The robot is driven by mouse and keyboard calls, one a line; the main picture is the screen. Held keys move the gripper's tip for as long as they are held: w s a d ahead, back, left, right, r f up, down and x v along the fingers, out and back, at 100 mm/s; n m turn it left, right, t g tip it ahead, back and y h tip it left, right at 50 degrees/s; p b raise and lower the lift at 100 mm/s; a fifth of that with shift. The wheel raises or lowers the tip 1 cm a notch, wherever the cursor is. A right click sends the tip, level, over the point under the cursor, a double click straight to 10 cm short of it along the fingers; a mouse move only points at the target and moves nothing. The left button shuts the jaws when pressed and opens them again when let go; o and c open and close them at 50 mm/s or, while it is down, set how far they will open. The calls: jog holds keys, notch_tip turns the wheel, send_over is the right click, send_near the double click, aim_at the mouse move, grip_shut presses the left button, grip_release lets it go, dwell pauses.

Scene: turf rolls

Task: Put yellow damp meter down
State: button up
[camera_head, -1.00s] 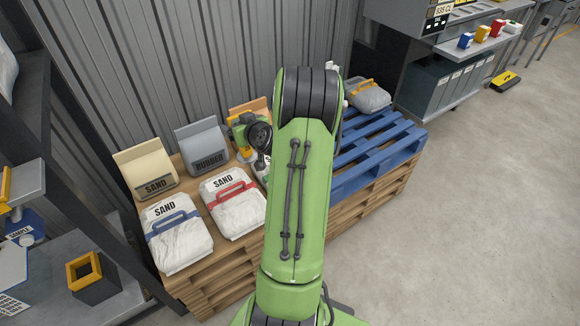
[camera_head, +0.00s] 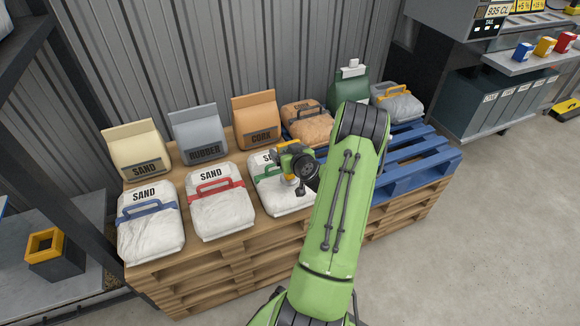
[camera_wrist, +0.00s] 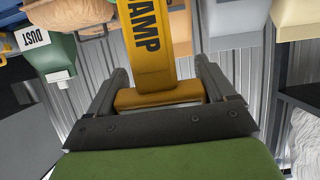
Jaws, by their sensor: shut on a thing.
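The yellow damp meter (camera_wrist: 148,42) is between the two fingers of my gripper (camera_wrist: 164,80) in the wrist view, with "AMP" readable on its face. My gripper is shut on it, and its upper end runs out of the frame. In the head view a small part of the yellow meter (camera_head: 290,172) shows at my gripper (camera_head: 291,163), in front of the white sack with the green handle (camera_head: 270,185). Most of the meter is hidden there by my wrist. Whether it touches the sack cannot be told.
A wooden pallet stack (camera_head: 235,262) bears white sand sacks in front and sand, rubber and cork bags (camera_head: 257,120) behind. A blue pallet (camera_head: 425,160) at right has bare slats. Orange and grey sacks and a green bag (camera_head: 347,88) stand behind.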

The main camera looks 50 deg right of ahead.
aim_at(289, 180)
jog(key=shift+f+b, duration=0.45)
jog(key=shift+f, duration=1.15)
